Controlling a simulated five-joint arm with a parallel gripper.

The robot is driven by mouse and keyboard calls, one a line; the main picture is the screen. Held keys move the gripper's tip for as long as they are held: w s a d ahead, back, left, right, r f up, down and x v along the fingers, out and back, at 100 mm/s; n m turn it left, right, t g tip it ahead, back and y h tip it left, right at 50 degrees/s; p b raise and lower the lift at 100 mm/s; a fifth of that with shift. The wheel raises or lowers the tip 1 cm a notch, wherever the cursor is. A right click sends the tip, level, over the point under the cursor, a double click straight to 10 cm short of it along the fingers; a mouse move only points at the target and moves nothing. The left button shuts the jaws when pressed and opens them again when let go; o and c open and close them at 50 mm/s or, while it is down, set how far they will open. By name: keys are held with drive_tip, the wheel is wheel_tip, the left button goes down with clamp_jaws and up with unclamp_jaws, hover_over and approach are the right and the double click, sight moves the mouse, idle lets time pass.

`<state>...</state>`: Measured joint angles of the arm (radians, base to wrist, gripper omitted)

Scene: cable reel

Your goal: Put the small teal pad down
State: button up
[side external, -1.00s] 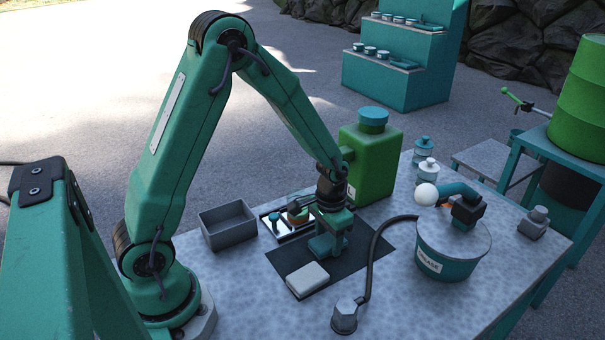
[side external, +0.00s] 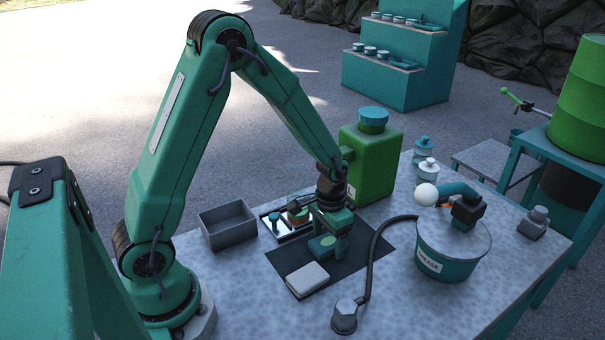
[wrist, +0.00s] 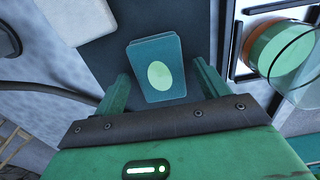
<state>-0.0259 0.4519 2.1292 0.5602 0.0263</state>
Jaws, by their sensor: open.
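The small teal pad (wrist: 174,88) is a flat rectangle with a light green oval on top. It lies on the dark mat (side external: 357,250), and it also shows below my gripper in the side view (side external: 318,248). My gripper (wrist: 161,82) is open, with one finger on each side of the pad. In the wrist view a gap shows between the pad and each finger. The pad's underside is hidden.
A pale block (side external: 307,277) lies at the mat's near edge. A tray with small items (side external: 284,226) and a grey bin (side external: 227,224) stand to the left. A green canister (side external: 372,165) is behind my gripper. A dark hose (side external: 370,260) runs to the right.

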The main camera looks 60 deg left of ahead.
sight(328, 241)
wheel_tip(328, 241, up, 12)
idle(0.6)
idle(0.5)
drive_tip(key=s+d+r+t, duration=0.1)
drive_tip(key=s+r+t, duration=0.4)
drive_tip(key=s+r, duration=0.7)
drive_tip(key=s, duration=0.3)
drive_tip(key=shift+s+t, duration=0.3)
